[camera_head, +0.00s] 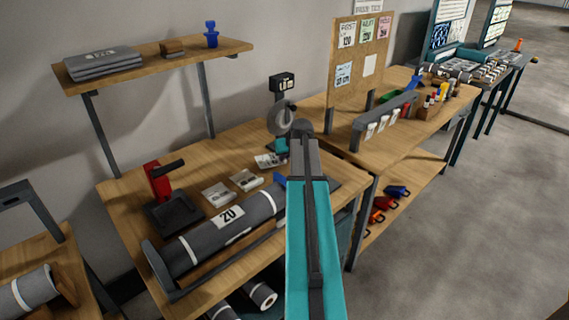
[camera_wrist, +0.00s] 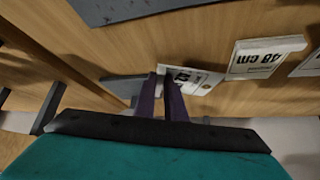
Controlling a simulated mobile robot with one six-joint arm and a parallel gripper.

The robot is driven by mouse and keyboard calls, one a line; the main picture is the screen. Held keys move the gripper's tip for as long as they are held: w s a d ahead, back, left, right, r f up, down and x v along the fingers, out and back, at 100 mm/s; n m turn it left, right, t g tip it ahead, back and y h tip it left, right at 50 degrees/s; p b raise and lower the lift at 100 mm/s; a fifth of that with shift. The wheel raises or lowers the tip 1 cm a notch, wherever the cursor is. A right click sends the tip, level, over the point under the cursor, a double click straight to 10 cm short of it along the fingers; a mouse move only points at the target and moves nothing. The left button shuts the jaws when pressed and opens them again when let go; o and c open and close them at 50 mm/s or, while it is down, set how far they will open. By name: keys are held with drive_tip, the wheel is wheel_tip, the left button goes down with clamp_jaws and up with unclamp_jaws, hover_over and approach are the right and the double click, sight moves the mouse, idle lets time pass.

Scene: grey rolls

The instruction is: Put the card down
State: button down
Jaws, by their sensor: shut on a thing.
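My gripper (camera_wrist: 166,80) points down at the bench, its two dark fingers close together on a white card (camera_wrist: 190,78) with dark print. The card is low over the wooden top; I cannot tell whether it touches the wood. In the head view the card (camera_head: 268,160) shows beneath my teal gripper body, at the end of a row of white cards. The neighbouring card (camera_wrist: 265,56) reads 48 cm and lies a short gap to the right in the wrist view.
The bench (camera_head: 130,204) also carries a grey roll (camera_head: 215,235) marked 20 in front of the cards and a red-and-black device (camera_head: 165,190) at left. Another card (camera_head: 219,194) lies further left.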

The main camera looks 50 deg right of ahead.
sight(285, 162)
drive_tip(key=shift+f, duration=1.6)
drive_tip(key=shift+f, duration=0.1)
drive_tip(key=c, duration=1.8)
unclamp_jaws()
drive_tip(key=shift+r, duration=0.2)
drive_tip(key=shift+b+v, duration=0.5)
drive_tip(key=shift+v, duration=5.4)
drive_tip(key=shift+s+f, duration=0.1)
drive_tip(key=shift+s, duration=0.05)
